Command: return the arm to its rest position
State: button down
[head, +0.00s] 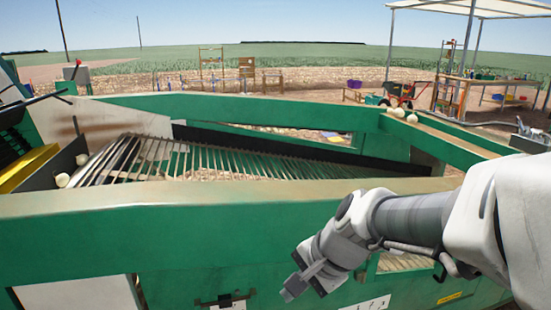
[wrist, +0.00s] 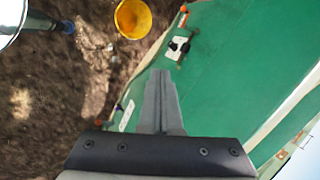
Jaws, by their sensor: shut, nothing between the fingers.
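My gripper (head: 300,280) hangs at the end of my arm in front of the green side wall of the onion elevator (head: 180,245) in the head view. Its fingers are together and hold nothing. In the wrist view the shut fingers (wrist: 160,95) point up the picture, with the green panel (wrist: 225,75) on the right and brown soil on the left. I cannot tell the exact gap between the fingers and the panel.
Slatted bars (head: 190,160) lie inside the machine frame. Pale onions (head: 62,180) sit at its left, others on the right rail (head: 412,118). A yellow bucket (wrist: 133,18) stands on the soil. A canopy and table (head: 490,85) are far right.

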jog(key=s+d+r+n+t+h+p, duration=0.1)
jog(key=s+d+r+n+t+h, duration=0.1)
jog(key=s+d+r+n+h, duration=0.2)
jog(key=s+d+r+n, duration=0.3)
jog(key=s+d+n, duration=0.3)
jog(key=d, duration=0.1)
jog(key=shift+s+r, duration=0.35)
jog(key=shift+r, duration=0.05)
jog(key=shift+d, duration=0.2)
